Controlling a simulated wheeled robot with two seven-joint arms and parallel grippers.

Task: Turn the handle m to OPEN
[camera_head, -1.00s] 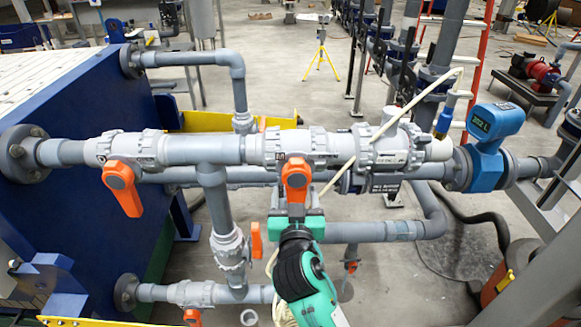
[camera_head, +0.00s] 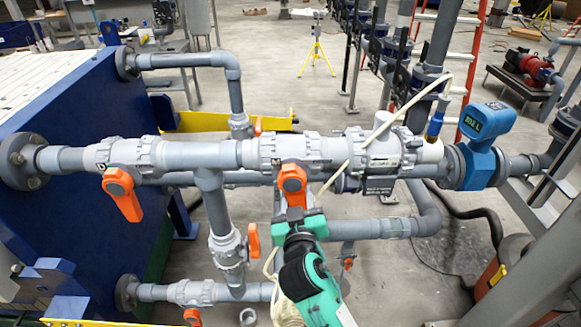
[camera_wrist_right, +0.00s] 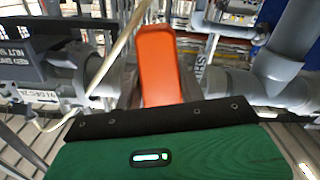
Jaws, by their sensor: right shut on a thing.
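An orange valve handle (camera_head: 293,184) hangs down from the middle valve on the grey upper pipe. My right gripper (camera_head: 297,213) reaches up from below and is shut on this handle's lower end. The fingers hide that end. In the right wrist view the orange handle (camera_wrist_right: 157,65) rises behind the dark edge of my green gripper, which hides its lower part and the fingertips. My left gripper is out of view.
Another orange handle (camera_head: 122,194) hangs on the left valve, and a small one (camera_head: 253,241) on the vertical pipe. A pale thin hose (camera_head: 350,160) crosses the pipe right of the held handle. A blue meter (camera_head: 482,150) stands further right. A blue press (camera_head: 80,215) fills the left.

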